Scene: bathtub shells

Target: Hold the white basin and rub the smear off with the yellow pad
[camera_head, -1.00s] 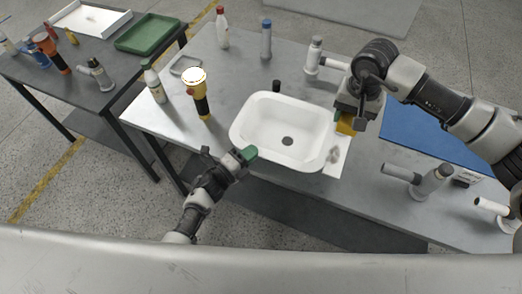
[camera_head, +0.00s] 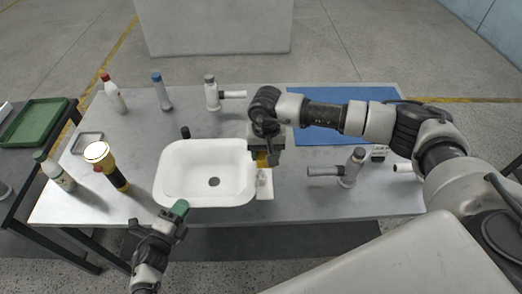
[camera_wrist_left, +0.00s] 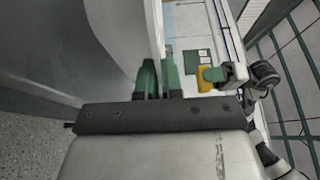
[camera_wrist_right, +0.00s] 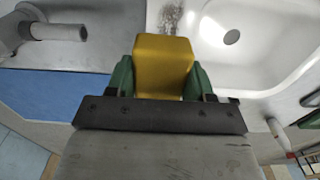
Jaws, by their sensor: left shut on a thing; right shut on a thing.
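The white basin (camera_head: 178,178), with a dark drain hole, sits on the grey table. My left gripper (camera_head: 180,207) is at its front left rim; in the left wrist view the green fingers (camera_wrist_left: 158,80) are shut on the thin white rim. A white flat strip (camera_head: 265,192) lies along the basin's right side. The brownish smear (camera_wrist_right: 172,17) is on the white surface left of the bowl in the right wrist view. My right gripper (camera_wrist_right: 163,80) is shut on the yellow pad (camera_wrist_right: 163,60), near the smear. Whether the pad touches the strip is unclear.
A yellow and black flashlight (camera_head: 107,166) and several bottles stand left of and behind the basin. A blue mat (camera_head: 335,122) lies behind my right arm. A white pipe fitting (camera_head: 350,168) stands to the right. A green tray (camera_head: 34,122) is on the left table.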

